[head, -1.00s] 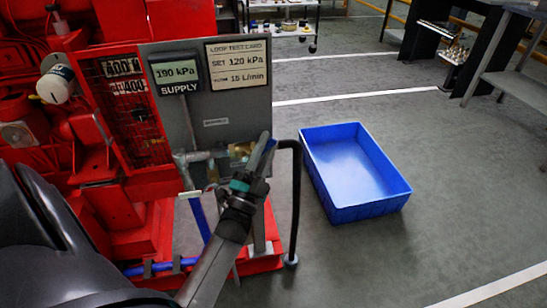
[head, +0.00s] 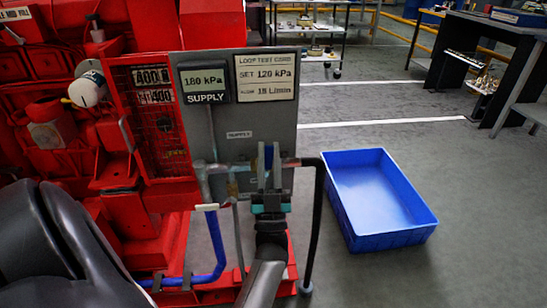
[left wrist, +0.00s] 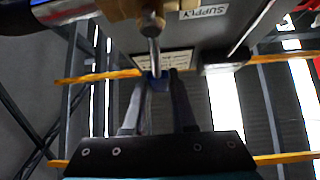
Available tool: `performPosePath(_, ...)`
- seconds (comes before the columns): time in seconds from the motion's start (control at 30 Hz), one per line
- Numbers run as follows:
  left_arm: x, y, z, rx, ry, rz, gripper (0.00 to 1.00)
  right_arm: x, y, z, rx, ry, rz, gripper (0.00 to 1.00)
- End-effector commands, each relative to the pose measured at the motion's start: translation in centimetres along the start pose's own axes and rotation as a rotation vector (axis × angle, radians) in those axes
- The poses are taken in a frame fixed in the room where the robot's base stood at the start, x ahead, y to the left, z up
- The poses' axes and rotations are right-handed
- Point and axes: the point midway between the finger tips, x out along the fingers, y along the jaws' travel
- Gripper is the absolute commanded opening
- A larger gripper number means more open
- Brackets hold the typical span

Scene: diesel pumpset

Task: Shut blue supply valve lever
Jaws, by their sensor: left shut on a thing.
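The blue supply valve lever (head: 268,154) is in front of the grey panel, right of the SUPPLY label, and mostly hidden by my fingers. My left gripper (head: 269,168) is shut on it, fingers pointing away from me. In the left wrist view, a bit of the blue lever (left wrist: 160,84) shows between the fingers of my left gripper (left wrist: 158,78). A metal stem and the brass valve body (left wrist: 130,9) are above it. The supply display (head: 204,80) reads 180 kPa. My right gripper is not in view.
The test card (head: 266,77) is on the panel. A black bent pipe (head: 318,215) stands close to the right of my gripper. A blue hose (head: 216,250) runs at lower left. An empty blue crate (head: 380,198) sits on the floor, with free floor around it.

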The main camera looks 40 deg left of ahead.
Motion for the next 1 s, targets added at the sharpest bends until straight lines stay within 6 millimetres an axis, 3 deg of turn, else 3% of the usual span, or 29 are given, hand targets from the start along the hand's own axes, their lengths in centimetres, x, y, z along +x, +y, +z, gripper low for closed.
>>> performPosePath(0.6,0.0,-0.34,0.06,-0.031,-0.002,-0.031,0.0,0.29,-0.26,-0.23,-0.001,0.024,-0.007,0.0)
performPosePath(0.63,0.0,-0.34,0.06,-0.031,-0.002,-0.031,0.27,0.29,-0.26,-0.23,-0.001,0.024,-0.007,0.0)
performPosePath(0.87,0.0,-0.32,0.04,-0.03,-0.001,-0.03,0.53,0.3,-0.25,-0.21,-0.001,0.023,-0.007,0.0)
performPosePath(1.0,0.0,-0.31,0.03,-0.03,-0.001,-0.03,0.55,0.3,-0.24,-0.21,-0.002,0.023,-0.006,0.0)
